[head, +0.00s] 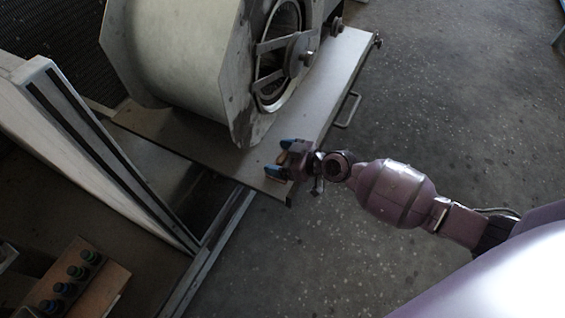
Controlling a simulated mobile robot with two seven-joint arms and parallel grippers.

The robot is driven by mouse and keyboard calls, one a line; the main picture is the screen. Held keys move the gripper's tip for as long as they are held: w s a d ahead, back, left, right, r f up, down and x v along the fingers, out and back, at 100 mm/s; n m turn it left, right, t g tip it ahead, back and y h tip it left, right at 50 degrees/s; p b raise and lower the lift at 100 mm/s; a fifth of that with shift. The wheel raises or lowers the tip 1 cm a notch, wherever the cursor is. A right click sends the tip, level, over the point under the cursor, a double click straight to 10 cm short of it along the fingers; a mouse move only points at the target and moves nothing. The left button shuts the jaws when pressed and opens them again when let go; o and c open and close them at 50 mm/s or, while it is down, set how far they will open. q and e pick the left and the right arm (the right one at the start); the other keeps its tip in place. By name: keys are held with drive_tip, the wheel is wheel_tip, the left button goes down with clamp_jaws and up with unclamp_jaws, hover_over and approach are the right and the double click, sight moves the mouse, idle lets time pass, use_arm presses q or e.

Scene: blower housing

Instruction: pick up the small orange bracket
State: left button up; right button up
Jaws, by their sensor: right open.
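My right gripper (279,158) reaches in from the right over the near corner of the pale platform (318,100). Its two blue fingertips are spread apart, one above the other in the picture. A small orange-brown patch, which looks like the small orange bracket (282,157), shows between the fingers. The fingers and gripper body hide most of it. I cannot tell whether the fingers touch it. My left gripper is not in view.
A large pale blower housing (190,55) with a round spoked opening stands on the platform, just above the gripper. A handle (348,110) sticks out from the platform's right edge. A tall pale panel (95,150) stands left. Open speckled floor (440,90) lies right.

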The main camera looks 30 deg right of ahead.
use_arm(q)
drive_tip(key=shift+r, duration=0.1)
use_arm(e)
drive_tip(key=shift+w+a+f, duration=0.25)
drive_tip(key=shift+w+a, duration=0.05)
drive_tip(key=shift+w, duration=0.1)
drive_tip(key=c, duration=1.1)
drive_tip(key=shift+o, duration=0.2)
drive_tip(key=shift+r, duration=0.15)
use_arm(q)
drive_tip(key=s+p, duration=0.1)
drive_tip(key=p, duration=0.3)
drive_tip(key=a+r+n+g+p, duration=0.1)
drive_tip(key=p, duration=0.3)
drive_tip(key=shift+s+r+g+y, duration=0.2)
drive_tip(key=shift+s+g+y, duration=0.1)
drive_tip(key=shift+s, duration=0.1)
use_arm(e)
wheel_tip(320, 180, up, 20)
